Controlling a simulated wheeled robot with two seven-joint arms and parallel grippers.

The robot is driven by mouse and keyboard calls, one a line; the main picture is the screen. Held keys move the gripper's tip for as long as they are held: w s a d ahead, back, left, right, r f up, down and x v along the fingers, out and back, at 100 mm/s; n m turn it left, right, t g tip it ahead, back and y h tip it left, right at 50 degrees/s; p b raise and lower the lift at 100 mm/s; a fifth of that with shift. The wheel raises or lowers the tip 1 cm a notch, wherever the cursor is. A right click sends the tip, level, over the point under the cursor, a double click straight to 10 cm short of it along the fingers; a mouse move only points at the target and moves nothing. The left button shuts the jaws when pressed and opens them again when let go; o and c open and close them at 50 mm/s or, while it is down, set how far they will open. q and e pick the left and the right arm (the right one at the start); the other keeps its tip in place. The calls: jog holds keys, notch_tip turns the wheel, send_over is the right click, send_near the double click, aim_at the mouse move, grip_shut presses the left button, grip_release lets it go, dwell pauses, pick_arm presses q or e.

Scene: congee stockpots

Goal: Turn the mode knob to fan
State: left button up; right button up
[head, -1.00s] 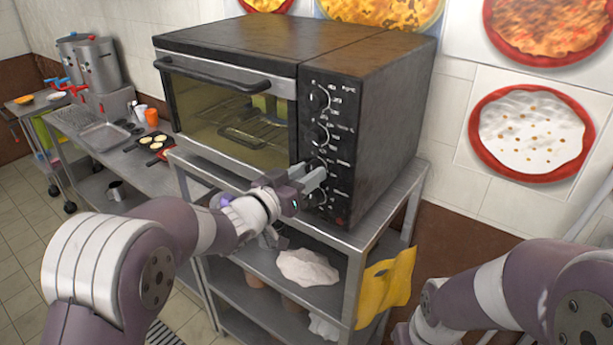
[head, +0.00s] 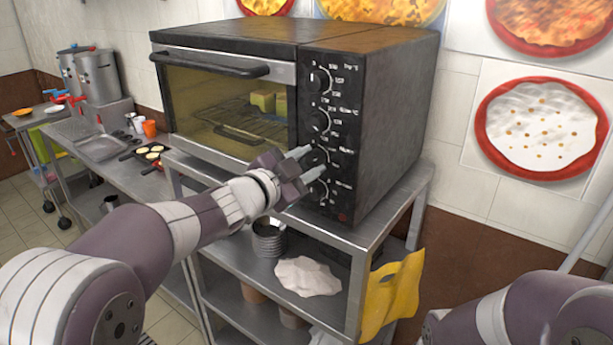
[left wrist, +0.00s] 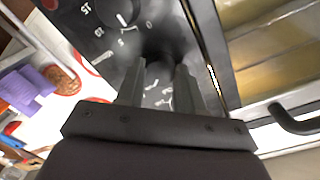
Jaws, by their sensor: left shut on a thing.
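The dark oven (head: 385,110) stands on a metal rack, with a column of black knobs on its front right panel. In the left wrist view, the fingers (left wrist: 161,75) are shut on a dark knob (left wrist: 163,42), which is partly hidden and shadowed. Another knob (left wrist: 125,12) shows beyond it, with white markings. The labels are too small to tell which knob is mode. Only my right arm shows, at lower right; its gripper is out of view.
The oven's door handle (head: 212,65) is left of the panel. Yellow blocks (head: 266,102) show behind its glass. The rack (head: 385,215) below holds a pale cloth (head: 307,277), and a yellow cloth (head: 392,295) hangs at its front corner.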

pick_arm(q)
jog(key=m+b, duration=0.2)
jog(key=m, duration=0.1)
jog(key=m+b, duration=0.1)
jog(key=shift+f, duration=0.25)
jog(key=m+b, duration=0.3)
jog(key=m, duration=0.1)
jog(key=shift+m+y, duration=0.3)
jog(key=shift+m, duration=0.1)
jog(key=o, duration=1)
jog(key=shift+s+r, duration=0.1)
jog(key=shift+r, duration=0.05)
jog(key=shift+o, duration=0.2)
jog(key=shift+r, duration=0.1)
jog(key=f+b+v, duration=0.1)
jog(key=v, duration=1.1)
jog(key=shift+s+r+b, duration=0.3)
jog(key=shift+s+r, duration=0.05)
jog(key=shift+s, duration=0.05)
jog(key=shift+a, duration=0.1)
